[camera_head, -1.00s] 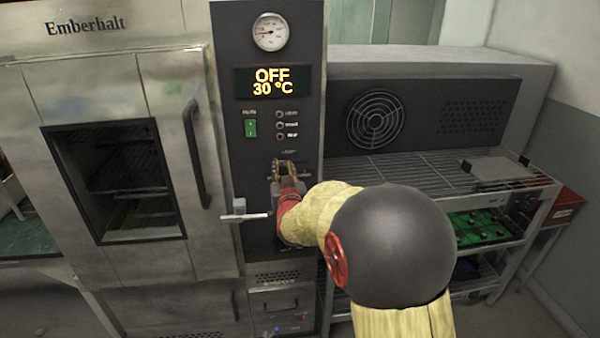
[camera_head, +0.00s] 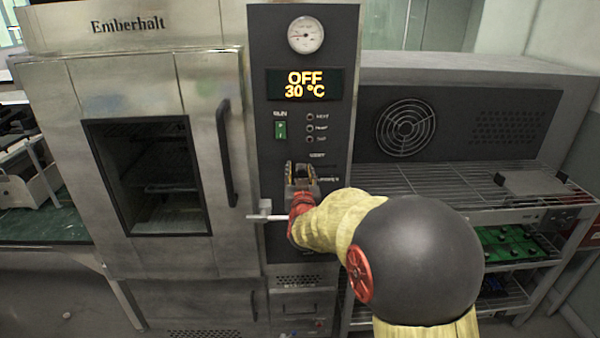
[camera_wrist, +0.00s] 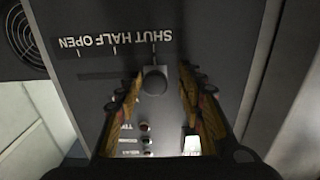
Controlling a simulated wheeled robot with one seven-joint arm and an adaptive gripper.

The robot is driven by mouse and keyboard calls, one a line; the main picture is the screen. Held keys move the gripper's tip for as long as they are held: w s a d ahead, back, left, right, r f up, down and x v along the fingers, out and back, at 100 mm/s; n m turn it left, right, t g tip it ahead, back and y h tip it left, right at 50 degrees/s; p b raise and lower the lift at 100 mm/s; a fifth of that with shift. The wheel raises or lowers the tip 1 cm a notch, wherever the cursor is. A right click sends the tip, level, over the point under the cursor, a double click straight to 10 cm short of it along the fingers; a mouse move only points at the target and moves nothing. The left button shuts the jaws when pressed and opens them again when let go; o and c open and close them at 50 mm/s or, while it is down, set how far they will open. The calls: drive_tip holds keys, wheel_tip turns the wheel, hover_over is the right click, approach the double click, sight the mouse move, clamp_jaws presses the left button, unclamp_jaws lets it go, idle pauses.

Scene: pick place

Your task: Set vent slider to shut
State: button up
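The vent slider knob (camera_wrist: 154,80) is a dark round-ended handle in the wrist view. It stands at the right end of its slot (camera_wrist: 98,76), in line with the rightmost tick, beside the upside-down word SHUT. HALF and OPEN lie to its left there. My gripper (camera_wrist: 158,95) is open, one finger on each side of the knob, with visible gaps to both. In the head view my gripper (camera_head: 302,172) is in front of the dark control panel (camera_head: 265,170) and hides the slider.
The oven door (camera_head: 150,150) is closed, with its vertical handle (camera_head: 226,150) left of the panel. A horizontal lever (camera_head: 266,216) sits just left of my gripper. The display (camera_head: 305,84) reads OFF, 30 °C. A wire rack (camera_head: 450,185) stands at the right.

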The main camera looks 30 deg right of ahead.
drive_tip(key=shift+s, duration=0.1)
drive_tip(key=v, duration=1.2)
drive_tip(key=shift+f, duration=0.15)
